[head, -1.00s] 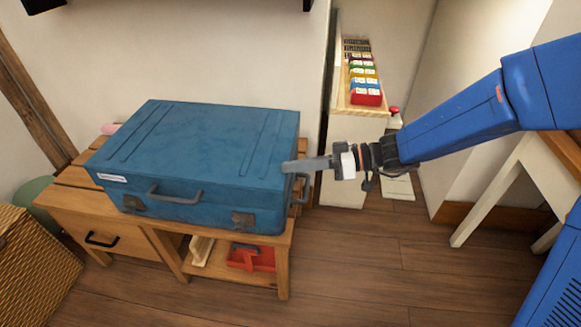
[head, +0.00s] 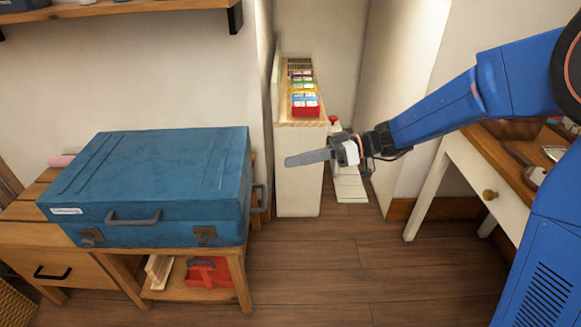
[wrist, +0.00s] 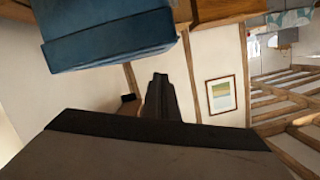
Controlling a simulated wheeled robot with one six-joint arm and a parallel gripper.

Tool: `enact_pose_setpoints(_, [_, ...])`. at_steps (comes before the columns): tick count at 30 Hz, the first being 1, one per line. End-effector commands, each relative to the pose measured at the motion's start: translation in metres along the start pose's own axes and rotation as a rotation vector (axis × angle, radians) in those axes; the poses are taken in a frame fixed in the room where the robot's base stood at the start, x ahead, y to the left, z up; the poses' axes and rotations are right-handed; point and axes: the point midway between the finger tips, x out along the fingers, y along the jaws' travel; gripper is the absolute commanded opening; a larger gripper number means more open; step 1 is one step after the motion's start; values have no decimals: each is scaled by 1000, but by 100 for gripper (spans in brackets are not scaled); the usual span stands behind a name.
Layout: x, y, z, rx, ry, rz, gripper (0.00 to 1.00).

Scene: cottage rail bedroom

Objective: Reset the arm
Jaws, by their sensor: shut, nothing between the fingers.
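My gripper (head: 308,157) is at the end of my blue arm, near the middle of the head view. Its fingers are shut together with nothing between them. It points left, toward the blue case, and stands apart from it in the air. In the wrist view the dark gripper (wrist: 160,100) shows in the lower middle. The blue case (head: 160,175) lies closed on a wooden bench (head: 240,275) at the left. A part of the case (wrist: 105,35) also shows at the top left of the wrist view.
A narrow white cabinet (head: 298,175) with a wooden top stands behind my gripper, bearing a row of coloured items (head: 305,100). A white desk (head: 455,165) with a wooden top stands at the right. A red item (head: 208,272) lies on the bench's lower shelf. The wooden floor (head: 330,270) in front is clear.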

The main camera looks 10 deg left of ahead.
Motion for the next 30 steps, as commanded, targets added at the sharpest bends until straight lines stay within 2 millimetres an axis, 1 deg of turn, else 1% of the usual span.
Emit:
enact_pose_setpoints(6, [-4,0,-2,2,-4,1,0])
enact_pose_setpoints(8, [-8,-5,-1,12,-17,5,0])
enact_pose_setpoints(11, [-18,-19,4,53,-61,21,0])
enact_pose_setpoints(14, [-36,-39,14,121,-130,54,0])
enact_pose_setpoints(20, [-75,-82,40,276,-277,166,0])
enact_pose_setpoints(24, [-103,-109,62,382,-364,273,0])
enact_pose_setpoints(30, [-145,-144,93,528,-458,464,0])
